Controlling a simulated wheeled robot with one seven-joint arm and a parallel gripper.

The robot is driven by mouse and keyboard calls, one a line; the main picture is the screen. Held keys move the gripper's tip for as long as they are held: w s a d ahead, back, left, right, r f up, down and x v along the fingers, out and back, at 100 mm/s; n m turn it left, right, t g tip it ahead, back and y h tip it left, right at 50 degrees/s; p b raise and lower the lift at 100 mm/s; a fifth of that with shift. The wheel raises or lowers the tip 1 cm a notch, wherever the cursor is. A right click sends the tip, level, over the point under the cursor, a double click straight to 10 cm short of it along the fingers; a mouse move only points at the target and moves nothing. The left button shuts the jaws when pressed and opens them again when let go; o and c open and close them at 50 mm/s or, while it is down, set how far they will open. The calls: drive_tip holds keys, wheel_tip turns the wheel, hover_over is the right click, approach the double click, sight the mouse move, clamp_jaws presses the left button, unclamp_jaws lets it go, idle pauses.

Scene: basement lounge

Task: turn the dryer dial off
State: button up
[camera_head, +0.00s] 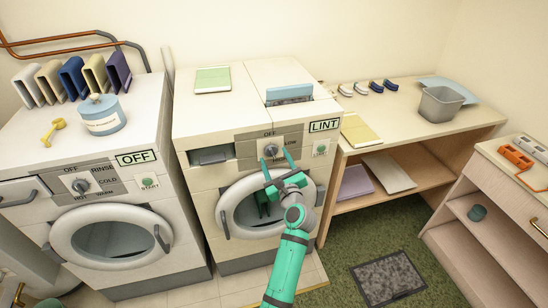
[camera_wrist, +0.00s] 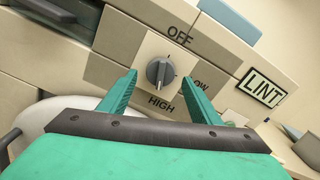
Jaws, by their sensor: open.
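The dryer (camera_head: 210,120) is the white front-loading machine in the middle, with a LINT label. Its dial (camera_head: 271,151) is a grey ridged knob on a pale square plate. In the wrist view the dial (camera_wrist: 160,73) has OFF above it, LOW to the right and HIGH below. Its ridge runs nearly up and down, between OFF and HIGH; I cannot tell which end is the pointer. My gripper (camera_head: 275,158) is open and empty in front of the dial. In the wrist view its green fingers (camera_wrist: 159,77) stand either side of the knob, apparently apart from it.
A washer (camera_head: 105,215) with its own dial (camera_head: 81,186) and an OFF label stands left. The dryer's round door (camera_head: 228,213) is below my gripper. A start button (camera_head: 321,148) sits right of the dial. A shelf table (camera_head: 400,120) stands right.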

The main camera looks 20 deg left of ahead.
drive_tip(key=shift+x, duration=0.85)
drive_tip(key=shift+c, duration=0.4)
drive_tip(key=c, duration=0.9)
drive_tip(key=shift+c, duration=0.2)
